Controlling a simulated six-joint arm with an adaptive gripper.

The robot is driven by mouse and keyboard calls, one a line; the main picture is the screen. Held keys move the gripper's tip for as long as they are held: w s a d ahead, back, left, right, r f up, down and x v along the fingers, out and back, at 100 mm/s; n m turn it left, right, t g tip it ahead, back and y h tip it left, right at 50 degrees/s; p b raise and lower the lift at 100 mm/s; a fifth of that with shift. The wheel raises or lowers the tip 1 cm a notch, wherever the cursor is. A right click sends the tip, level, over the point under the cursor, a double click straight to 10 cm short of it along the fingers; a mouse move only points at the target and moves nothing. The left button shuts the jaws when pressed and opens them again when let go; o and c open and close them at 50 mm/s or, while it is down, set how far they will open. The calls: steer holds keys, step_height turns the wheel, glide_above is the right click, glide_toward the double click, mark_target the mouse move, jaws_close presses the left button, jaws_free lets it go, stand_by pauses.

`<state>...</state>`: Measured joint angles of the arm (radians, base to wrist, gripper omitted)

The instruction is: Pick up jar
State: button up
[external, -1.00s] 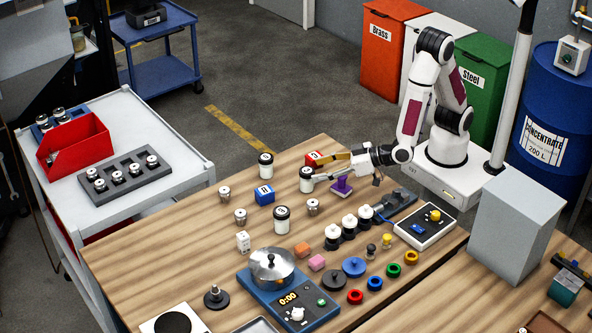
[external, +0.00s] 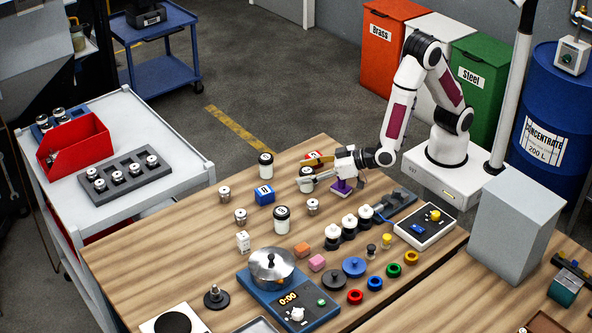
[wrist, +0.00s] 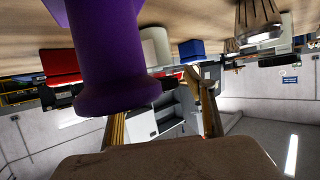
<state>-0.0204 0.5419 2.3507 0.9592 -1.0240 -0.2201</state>
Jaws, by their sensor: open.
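Several white jars with dark lids stand on the wooden table. The middle jar (external: 306,172) is at the tips of my gripper (external: 313,174); one finger covers part of its lower side. Another jar (external: 265,166) stands to the left and farther back, and another jar (external: 282,222) stands nearer the camera. My gripper reaches in low from the right, its fingers apart. In the wrist view both fingers (wrist: 165,112) are spread, and a white jar (wrist: 155,47) shows beyond, partly hidden by a purple object (wrist: 105,60). I cannot tell whether the fingers touch the jar.
The purple stand (external: 341,188) is just under my gripper. Small metal parts (external: 312,206) stand nearby. A scale with a pot (external: 272,266) is at the front.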

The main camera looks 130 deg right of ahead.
stand_by(0.4)
steer(key=c, duration=1.3)
steer(key=shift+r, duration=0.2)
steer(key=shift+r, duration=4.8)
